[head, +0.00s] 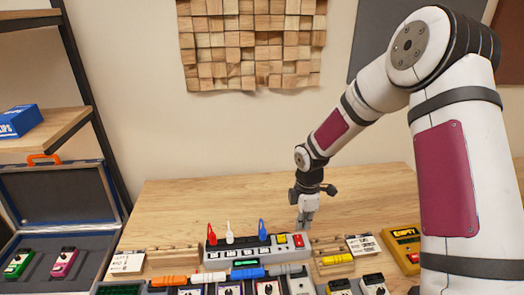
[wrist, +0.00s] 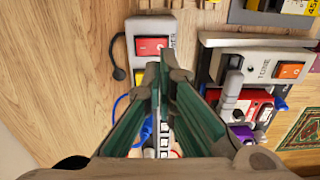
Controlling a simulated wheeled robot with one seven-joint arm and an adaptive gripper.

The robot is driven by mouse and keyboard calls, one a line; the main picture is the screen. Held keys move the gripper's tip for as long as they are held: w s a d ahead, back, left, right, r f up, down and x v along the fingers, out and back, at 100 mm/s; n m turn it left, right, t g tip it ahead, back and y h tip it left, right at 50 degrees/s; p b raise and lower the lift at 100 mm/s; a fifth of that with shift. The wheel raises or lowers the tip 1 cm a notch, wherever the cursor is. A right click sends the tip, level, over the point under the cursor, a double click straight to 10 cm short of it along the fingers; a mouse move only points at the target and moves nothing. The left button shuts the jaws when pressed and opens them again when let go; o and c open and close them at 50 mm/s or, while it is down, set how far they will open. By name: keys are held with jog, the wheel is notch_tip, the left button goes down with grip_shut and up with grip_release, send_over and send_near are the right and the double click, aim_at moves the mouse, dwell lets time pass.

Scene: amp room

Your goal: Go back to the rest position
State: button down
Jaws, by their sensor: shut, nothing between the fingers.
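My gripper (head: 304,226) points down over the wooden table, at the right end of the grey switch box (head: 220,252). In the wrist view its two green-sided fingers (wrist: 168,72) are shut with nothing between them. Their tips are beside the red switch (wrist: 152,46) on the box end; whether they touch the box I cannot tell. The fingers hide part of the box in the wrist view. My arm reaches out over the table from the right.
Pedals and coloured pieces crowd the table front, including a yellow pedal (head: 403,240) at right. An open case (head: 60,205) with pedals and a shelf (head: 45,130) stand at left. The table's back (head: 220,195) is clear. A wooden block panel (head: 250,40) hangs on the wall.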

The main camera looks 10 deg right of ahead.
jog(key=s+d+r+m+t+h, duration=0.1)
jog(key=s+r+m, duration=0.35)
jog(key=r, duration=0.75)
jog(key=s+d+r+m+t+h, duration=0.1)
jog(key=s+r+m, duration=0.35)
jog(key=r, duration=0.65)
jog(key=s+a+r+m+t+y, duration=0.1)
jog(key=s+r+m, duration=0.3)
jog(key=s, duration=0.5)
jog(key=s+a+r+m+t+y, duration=0.1)
jog(key=s+r+m+t, duration=0.1)
jog(key=s+r+m, duration=0.3)
jog(key=s, duration=0.4)
jog(key=shift+t, duration=0.3)
jog(key=shift+w, duration=0.1)
